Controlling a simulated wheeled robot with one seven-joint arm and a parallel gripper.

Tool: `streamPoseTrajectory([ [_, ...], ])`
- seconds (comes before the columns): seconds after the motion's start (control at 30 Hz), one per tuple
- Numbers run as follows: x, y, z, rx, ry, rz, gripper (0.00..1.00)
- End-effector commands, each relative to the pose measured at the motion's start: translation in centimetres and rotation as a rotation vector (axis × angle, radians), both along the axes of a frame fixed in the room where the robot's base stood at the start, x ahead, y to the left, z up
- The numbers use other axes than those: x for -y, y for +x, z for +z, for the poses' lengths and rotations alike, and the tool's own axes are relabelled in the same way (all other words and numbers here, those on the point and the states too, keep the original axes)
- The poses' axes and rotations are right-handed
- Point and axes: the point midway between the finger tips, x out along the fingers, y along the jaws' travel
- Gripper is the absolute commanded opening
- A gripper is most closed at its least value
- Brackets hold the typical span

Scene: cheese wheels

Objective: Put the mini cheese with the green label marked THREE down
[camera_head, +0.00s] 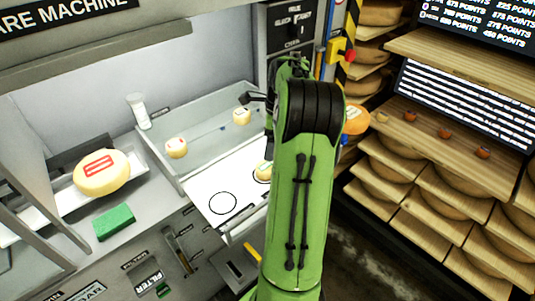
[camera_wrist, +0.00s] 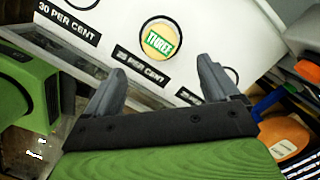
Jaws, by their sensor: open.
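The mini cheese with the green label marked THREE (camera_wrist: 161,40) sits on the white panel (camera_wrist: 209,25), over a printed circle above the "25 per cent" label, in the wrist view. In the head view the cheese (camera_head: 263,171) shows partly, just left of my green arm, which hides the rest. My gripper (camera_wrist: 162,78) is open and empty. Its two fingers point toward the panel, apart from each other, with the cheese beyond and between their tips. In the head view my gripper is mostly hidden behind my arm.
Two other mini cheeses, one with a red label (camera_head: 176,147) and one (camera_head: 242,116) farther back, are in the grey tray (camera_head: 200,112). A large cheese wheel (camera_head: 101,173) and a green block (camera_head: 113,222) are at left. An empty printed circle (camera_head: 223,203) is nearby. Shelves of cheeses stand at right.

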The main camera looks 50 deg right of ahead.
Motion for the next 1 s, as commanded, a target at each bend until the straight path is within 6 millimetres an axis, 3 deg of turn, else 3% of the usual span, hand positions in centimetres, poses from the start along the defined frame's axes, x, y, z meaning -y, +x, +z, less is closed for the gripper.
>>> streamPoseTrajectory([
  [0.1,0.2,-0.2,1.5,0.000,-0.001,-0.001,0.88],
  [0.27,0.1,-0.3,1.8,0.000,0.000,0.000,0.88],
  [0.37,-1.3,0.5,2.5,0.001,-0.023,0.073,0.88],
  [0.47,-6.2,2.2,5.2,0.009,-0.105,0.334,0.88],
  [0.53,-11.5,2.9,7.5,0.019,-0.187,0.609,0.88],
  [0.63,-18.9,2.1,9.9,0.043,-0.312,1.020,0.88],
  [0.8,-29.7,-3.5,11.3,0.115,-0.543,1.745,0.88],
  [0.9,-33.3,-7.4,10.4,0.172,-0.675,2.108,0.88],
  [1.0,-35.1,-9.9,9.2,0.217,-0.770,2.347,0.88],
])
